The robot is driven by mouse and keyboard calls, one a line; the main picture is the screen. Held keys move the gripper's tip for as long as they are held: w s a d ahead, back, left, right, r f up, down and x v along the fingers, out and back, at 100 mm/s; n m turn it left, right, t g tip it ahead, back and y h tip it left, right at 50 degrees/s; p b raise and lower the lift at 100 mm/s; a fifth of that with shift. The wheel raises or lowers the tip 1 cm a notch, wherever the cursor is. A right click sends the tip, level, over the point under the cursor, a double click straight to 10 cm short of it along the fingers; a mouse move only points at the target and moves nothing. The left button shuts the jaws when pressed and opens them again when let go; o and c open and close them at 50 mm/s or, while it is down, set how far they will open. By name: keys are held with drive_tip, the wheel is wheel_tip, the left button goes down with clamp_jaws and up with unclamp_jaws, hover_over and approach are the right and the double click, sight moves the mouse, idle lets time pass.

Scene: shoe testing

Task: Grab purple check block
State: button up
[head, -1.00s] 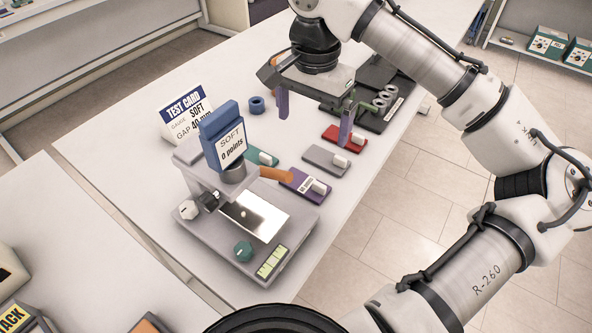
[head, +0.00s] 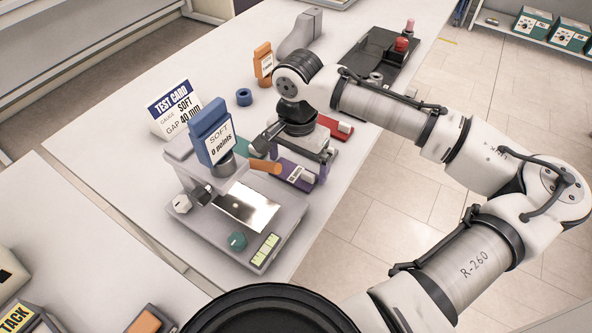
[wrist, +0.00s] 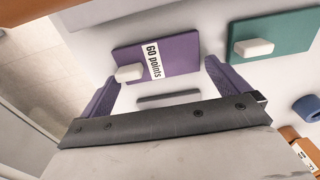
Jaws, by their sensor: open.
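The purple check block (head: 298,174) lies flat on the white table at the right of the tester, partly covered by my gripper in the head view. In the wrist view the purple block (wrist: 180,52) shows a "60 points" label and a white grip tab. My gripper (wrist: 159,74) is open and empty, with its two purple fingers apart near the block's near corners. In the head view the gripper (head: 300,163) hangs low, just behind the block. Contact with the block cannot be told.
A green block (wrist: 275,42) lies beside the purple one. A red block (head: 335,128) and a blue ring (head: 244,97) lie farther back. The table's right edge is near.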

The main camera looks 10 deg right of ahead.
drive_tip(key=shift+f, duration=0.25)
drive_tip(key=c, duration=0.7)
drive_tip(key=shift+r, duration=0.2)
